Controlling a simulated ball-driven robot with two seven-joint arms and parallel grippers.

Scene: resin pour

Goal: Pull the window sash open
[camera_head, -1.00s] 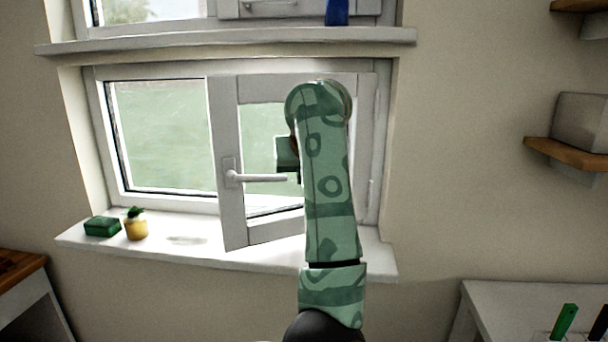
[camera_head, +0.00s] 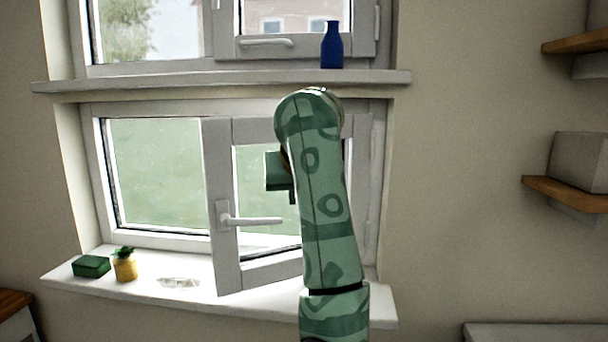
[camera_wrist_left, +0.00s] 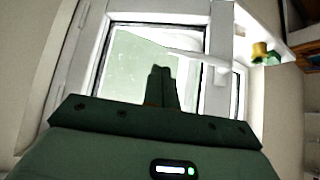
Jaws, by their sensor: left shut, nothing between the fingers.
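The white window sash (camera_head: 223,260) stands partly open, its left edge swung out toward me over the sill. Its white lever handle (camera_head: 252,221) lies horizontal, pointing right. My left arm rises in front of the sash and hides much of its right side. My left gripper (camera_head: 279,173), dark green, shows beside the forearm, above the handle's free end and seemingly apart from it. In the left wrist view the fingers (camera_wrist_left: 161,87) are shut together and empty in front of the sash glass, with the handle (camera_wrist_left: 202,60) beyond to the upper right. My right gripper is out of view.
A blue bottle (camera_head: 332,46) stands on the upper ledge. Wooden shelves (camera_head: 568,192) are at the right wall.

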